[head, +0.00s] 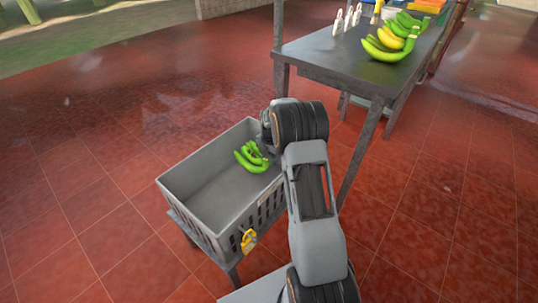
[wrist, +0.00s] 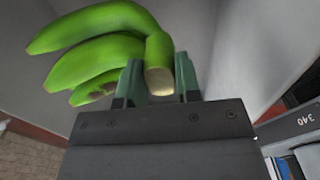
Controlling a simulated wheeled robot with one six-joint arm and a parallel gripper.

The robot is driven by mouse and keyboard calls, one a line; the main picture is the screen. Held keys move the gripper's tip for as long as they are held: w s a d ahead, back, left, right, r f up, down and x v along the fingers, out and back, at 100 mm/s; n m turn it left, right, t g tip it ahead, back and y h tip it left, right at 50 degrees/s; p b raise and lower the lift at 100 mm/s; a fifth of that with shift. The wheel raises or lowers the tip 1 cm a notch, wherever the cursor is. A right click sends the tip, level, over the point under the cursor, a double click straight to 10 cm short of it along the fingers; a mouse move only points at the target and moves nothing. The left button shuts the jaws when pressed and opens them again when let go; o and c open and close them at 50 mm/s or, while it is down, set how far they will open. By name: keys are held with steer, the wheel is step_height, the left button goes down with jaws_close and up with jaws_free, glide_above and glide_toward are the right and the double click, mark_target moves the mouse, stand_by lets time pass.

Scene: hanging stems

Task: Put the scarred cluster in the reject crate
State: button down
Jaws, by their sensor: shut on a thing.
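A green banana cluster (head: 250,158) is inside the grey crate (head: 172,192), near its right back corner. In the wrist view the cluster (wrist: 105,45) shows several green fingers and a pale cut stem, with a brownish patch low among the fingers. My gripper (wrist: 158,78) is shut on the stem end of this cluster. In the head view my arm hides most of the gripper. I cannot tell whether the cluster touches the crate floor.
A yellow tag (head: 249,241) hangs on the crate's front side. A dark table (head: 350,68) stands behind to the right, with green and yellow bananas (head: 391,42) and several white pegs (head: 347,20). The rest of the crate looks empty. Red tiled floor is clear to the left.

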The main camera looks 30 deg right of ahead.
step_height(320, 180, down, 9)
steer(key=b, duration=0.5)
steer(key=shift+r, duration=0.15)
steer(key=shift+f+b, duration=0.35)
steer(key=shift+f, duration=0.1)
stand_by(0.7)
steer(key=c, duration=0.7)
jaws_free()
steer(key=shift+c, duration=0.2)
steer(key=shift+f, duration=0.15)
steer(key=r+p, duration=0.1)
steer(key=r, duration=0.3)
steer(key=r+p, duration=0.2)
steer(key=r, duration=0.3)
steer(key=r+p, duration=0.2)
steer(key=r, duration=0.3)
steer(key=shift+s+d, duration=0.15)
steer(key=shift+s, duration=0.15)
step_height(320, 180, up, 17)
steer(key=p, duration=1.3)
steer(key=shift+p, duration=0.3)
